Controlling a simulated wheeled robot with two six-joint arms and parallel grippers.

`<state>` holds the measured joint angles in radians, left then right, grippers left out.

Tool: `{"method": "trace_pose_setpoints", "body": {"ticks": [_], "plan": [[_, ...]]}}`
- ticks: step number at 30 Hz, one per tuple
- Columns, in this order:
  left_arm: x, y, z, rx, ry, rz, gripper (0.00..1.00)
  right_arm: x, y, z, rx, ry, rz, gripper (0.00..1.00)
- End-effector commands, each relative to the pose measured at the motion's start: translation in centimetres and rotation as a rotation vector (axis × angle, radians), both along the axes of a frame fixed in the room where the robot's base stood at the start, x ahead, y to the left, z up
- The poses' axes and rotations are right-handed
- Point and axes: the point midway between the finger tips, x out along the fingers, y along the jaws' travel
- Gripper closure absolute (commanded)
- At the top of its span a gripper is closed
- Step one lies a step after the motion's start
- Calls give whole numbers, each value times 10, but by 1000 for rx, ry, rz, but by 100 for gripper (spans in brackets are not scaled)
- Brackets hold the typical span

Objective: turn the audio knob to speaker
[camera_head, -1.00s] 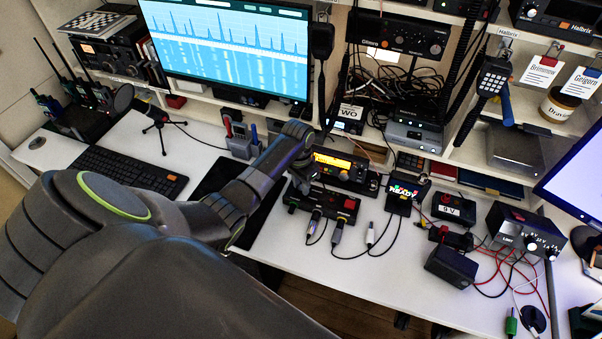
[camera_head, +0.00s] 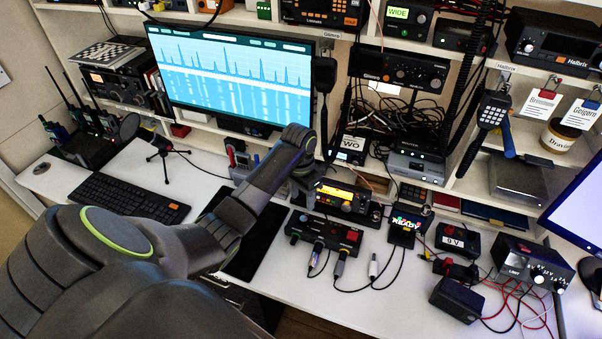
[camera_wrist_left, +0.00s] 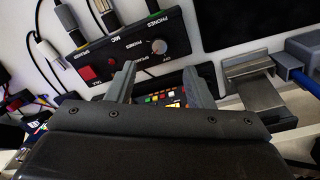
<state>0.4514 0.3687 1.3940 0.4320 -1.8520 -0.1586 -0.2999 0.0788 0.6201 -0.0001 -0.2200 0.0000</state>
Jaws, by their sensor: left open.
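The black audio box (camera_head: 325,233) lies on the white desk below the amber-lit radio, with cables plugged into its front edge. In the left wrist view the box (camera_wrist_left: 125,44) shows labels for phones, mic and speaker, a red button (camera_wrist_left: 87,73) and a silver round knob (camera_wrist_left: 159,46). The knob's exact setting is too small to read. My left gripper (camera_wrist_left: 160,84) is open and empty; the knob appears beyond its fingertips, apart from them. In the head view my left arm (camera_head: 268,180) reaches over the desk and its wrist hides the fingertips. My right gripper is out of view.
The amber-lit radio (camera_head: 343,196) stands close behind the box. A small lit display unit (camera_head: 408,224) and a 9 V box (camera_head: 457,240) stand to its right. A microphone (camera_head: 160,145) and keyboard (camera_head: 128,197) are left. Cables cross the desk in front.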

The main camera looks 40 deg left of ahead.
Motion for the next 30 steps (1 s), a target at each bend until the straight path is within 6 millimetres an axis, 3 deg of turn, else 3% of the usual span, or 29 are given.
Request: {"method": "trace_pose_setpoints", "body": {"ticks": [4, 9, 17, 30], "plan": [[1, 3, 38, 4, -5, -1, 53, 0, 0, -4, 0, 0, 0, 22], [0, 4, 76, 0, 2, 1, 53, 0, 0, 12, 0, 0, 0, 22], [1, 5, 91, -1, 2, 1, 53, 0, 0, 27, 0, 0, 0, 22], [1, 5, 91, 0, 1, 1, 53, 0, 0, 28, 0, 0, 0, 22]]}}
